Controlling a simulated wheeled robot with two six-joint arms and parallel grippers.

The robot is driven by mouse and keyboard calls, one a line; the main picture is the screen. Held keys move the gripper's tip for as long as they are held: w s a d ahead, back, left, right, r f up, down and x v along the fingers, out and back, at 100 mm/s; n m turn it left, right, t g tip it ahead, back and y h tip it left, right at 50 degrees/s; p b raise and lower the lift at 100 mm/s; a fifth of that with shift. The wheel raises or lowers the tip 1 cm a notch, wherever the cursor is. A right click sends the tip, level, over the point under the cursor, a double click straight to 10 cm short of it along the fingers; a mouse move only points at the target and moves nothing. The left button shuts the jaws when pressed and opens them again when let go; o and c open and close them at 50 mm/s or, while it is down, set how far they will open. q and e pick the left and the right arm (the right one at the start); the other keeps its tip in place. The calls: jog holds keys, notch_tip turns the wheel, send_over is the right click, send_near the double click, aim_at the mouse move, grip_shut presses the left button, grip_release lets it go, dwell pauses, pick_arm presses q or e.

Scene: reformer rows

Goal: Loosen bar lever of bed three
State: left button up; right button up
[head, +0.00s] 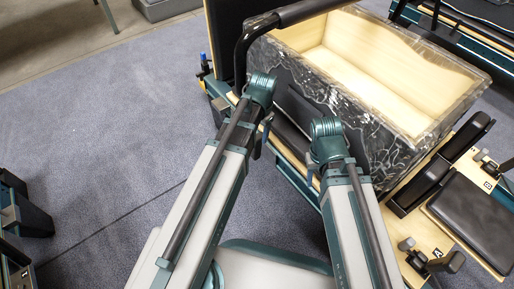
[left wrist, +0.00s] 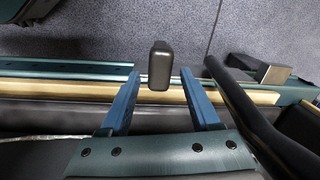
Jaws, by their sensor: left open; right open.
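In the left wrist view, a dark rounded lever or knob (left wrist: 160,65) stands at the wooden and green rail (left wrist: 60,88). My left gripper (left wrist: 158,80) is open, with one blue finger on each side of the lever's lower part; whether they touch it I cannot tell. In the head view my left gripper (head: 262,138) points down at the bed's near edge, and the lever is not clearly visible there. A black bar (head: 241,62) curves up beside it and also shows in the left wrist view (left wrist: 245,105). My right gripper (head: 314,172) is open beside the bed's near rail.
A dark marbled box (head: 370,130) with a pale wooden inside sits on the bed. Another bed end with a black pad (head: 475,222) lies at the right. Dark equipment (head: 22,215) stands at the left edge. Blue-grey carpet (head: 110,130) is clear at left.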

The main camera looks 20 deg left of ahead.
aim_at(257, 138)
pick_arm(q)
jog(key=f+b, duration=0.1)
jog(key=f, duration=0.1)
jog(key=f+b, duration=0.4)
jog(key=shift+w+a, duration=0.15)
jog(key=shift+a, duration=0.1)
jog(key=shift+r, duration=0.1)
grip_shut()
dwell(1.1)
